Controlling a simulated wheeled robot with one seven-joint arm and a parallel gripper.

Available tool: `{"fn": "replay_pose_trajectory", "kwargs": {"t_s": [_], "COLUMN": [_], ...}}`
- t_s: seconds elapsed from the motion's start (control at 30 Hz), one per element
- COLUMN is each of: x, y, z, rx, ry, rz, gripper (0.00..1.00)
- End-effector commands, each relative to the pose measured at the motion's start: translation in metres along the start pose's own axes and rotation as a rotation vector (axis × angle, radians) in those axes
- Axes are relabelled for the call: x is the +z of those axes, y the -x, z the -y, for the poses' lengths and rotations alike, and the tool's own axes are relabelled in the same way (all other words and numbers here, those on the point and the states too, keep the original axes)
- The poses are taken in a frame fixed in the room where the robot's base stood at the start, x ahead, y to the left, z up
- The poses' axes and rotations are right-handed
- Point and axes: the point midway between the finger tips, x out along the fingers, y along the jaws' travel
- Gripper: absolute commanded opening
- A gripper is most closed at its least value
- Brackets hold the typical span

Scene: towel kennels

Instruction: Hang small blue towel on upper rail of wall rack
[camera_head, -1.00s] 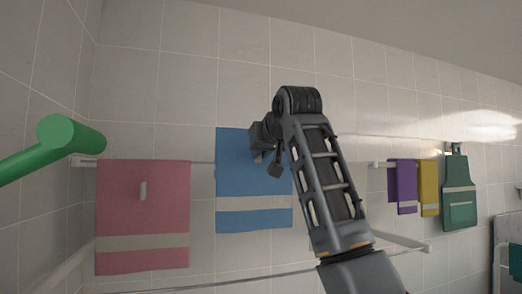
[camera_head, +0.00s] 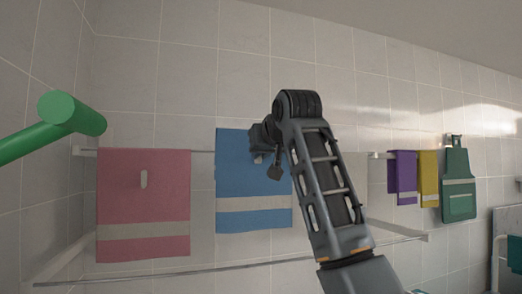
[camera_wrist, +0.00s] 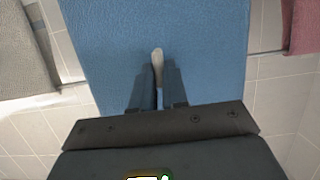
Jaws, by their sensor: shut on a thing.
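The small blue towel (camera_head: 252,175) with a pale band hangs upright from my gripper (camera_head: 268,142), left of my arm in the head view. In the wrist view, the blue towel (camera_wrist: 205,50) fills the middle, and my gripper (camera_wrist: 158,85) is shut on a pale tab on it. The wall rack's upper rail (camera_head: 203,152) shows at the towel's left edge. The towel's top edge shows a little above the rail's line. I cannot tell whether the towel touches the rail or lies over it. The rail behind the towel and arm is hidden.
A pink towel (camera_head: 143,205) hangs on the upper rail at left. The lower rail (camera_head: 215,268) runs below. Purple (camera_head: 403,178), yellow (camera_head: 429,180) and green (camera_head: 458,187) cloths hang at right. A green bar (camera_head: 72,112) juts in at left.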

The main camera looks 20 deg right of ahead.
Motion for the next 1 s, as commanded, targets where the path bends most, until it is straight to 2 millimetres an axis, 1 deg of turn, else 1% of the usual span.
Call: {"fn": "replay_pose_trajectory", "kwargs": {"t_s": [0.37,0.8,1.0], "x": [0.001,0.021,0.021], "y": [0.000,-0.006,-0.007], "z": [0.000,0.000,0.000], "rx": [0.000,0.000,0.000], "ry": [0.000,0.000,0.000], "rz": [-0.001,0.000,-0.001], "gripper": [0.00,0.00,0.00]}}
